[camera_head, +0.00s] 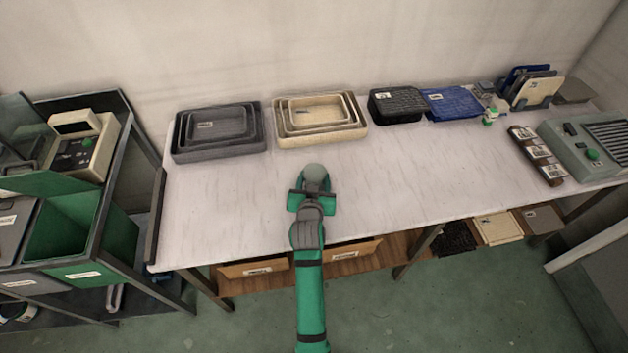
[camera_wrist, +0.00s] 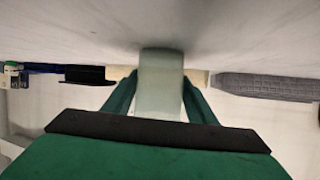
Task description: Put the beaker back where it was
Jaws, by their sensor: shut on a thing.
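The beaker, a pale grey-green cylinder (camera_head: 315,173), is at the end of my arm over the middle of the white table (camera_head: 240,205). My gripper (camera_head: 312,192) is shut on it. In the wrist view the beaker (camera_wrist: 161,75) stands between my two green fingers, one on each side. That view is upside down, with the tabletop along the top. The beaker's far end is at or close to the tabletop; I cannot tell whether it touches. My gripper hides part of its side.
Nested grey trays (camera_head: 258,145) and nested cream trays (camera_head: 357,134) stand along the wall. A black basket (camera_head: 398,105) and a blue panel (camera_head: 452,102) are farther right. A grey-green machine (camera_head: 567,143) and a labelled strip (camera_head: 537,155) are at the right end. The table around my gripper is clear.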

